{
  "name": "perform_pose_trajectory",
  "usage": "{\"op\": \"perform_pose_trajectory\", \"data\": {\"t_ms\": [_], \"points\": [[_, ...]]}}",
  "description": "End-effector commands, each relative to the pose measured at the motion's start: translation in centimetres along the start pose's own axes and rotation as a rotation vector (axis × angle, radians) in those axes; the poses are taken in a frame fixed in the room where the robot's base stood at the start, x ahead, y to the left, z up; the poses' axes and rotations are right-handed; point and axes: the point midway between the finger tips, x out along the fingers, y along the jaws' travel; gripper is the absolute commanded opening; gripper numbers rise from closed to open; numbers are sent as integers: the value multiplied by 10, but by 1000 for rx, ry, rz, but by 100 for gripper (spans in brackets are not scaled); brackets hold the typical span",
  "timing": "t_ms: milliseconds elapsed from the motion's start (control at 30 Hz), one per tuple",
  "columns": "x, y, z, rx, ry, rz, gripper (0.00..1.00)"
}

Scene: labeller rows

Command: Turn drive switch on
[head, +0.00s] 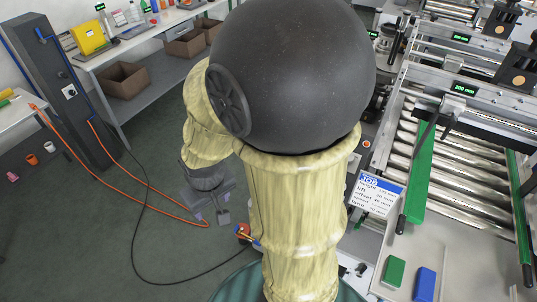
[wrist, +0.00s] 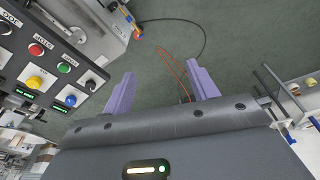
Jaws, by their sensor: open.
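A dark control panel (wrist: 50,70) shows at the left of the wrist view, turned at an angle. It has a red button (wrist: 37,49), a green button (wrist: 64,67), a yellow knob (wrist: 35,82) and a blue knob (wrist: 71,100). A black knob (wrist: 91,85) sits at the panel's right end; its label is too small to read, so I cannot tell whether it is the drive switch. My gripper (wrist: 162,84) is open and empty, with its two purple fingers apart over the floor, to the right of the panel. In the head view my gripper (head: 210,214) hangs left of my arm.
A roller conveyor (head: 455,170) with green guides stands at the right. A job card (head: 375,193), a green block (head: 394,271) and a blue block (head: 425,284) are near it. A bench (head: 150,35) and a grey column (head: 70,85) stand left. Orange and black cables cross the open floor.

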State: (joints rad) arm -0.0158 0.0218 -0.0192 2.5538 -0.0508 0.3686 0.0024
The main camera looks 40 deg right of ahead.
Motion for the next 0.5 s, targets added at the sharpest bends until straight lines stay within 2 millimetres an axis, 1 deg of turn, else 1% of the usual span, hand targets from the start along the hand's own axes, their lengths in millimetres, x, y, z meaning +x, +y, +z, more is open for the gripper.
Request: {"op": "perform_pose_trajectory", "data": {"t_ms": [33, 67, 167, 200, 233, 300, 367, 400, 467, 500], "points": [[18, 5, 6, -29, -32, 15, 59], [27, 8, 9, -55, -55, 27, 59], [63, 22, 22, -171, -154, 85, 59], [78, 30, 28, -228, -201, 116, 59], [90, 36, 32, -273, -238, 141, 59], [115, 54, 41, -379, -327, 205, 59], [134, 70, 46, -470, -399, 265, 59], [145, 81, 48, -530, -448, 307, 59], [162, 98, 50, -623, -521, 373, 59], [172, 109, 50, -684, -568, 420, 59]]}}
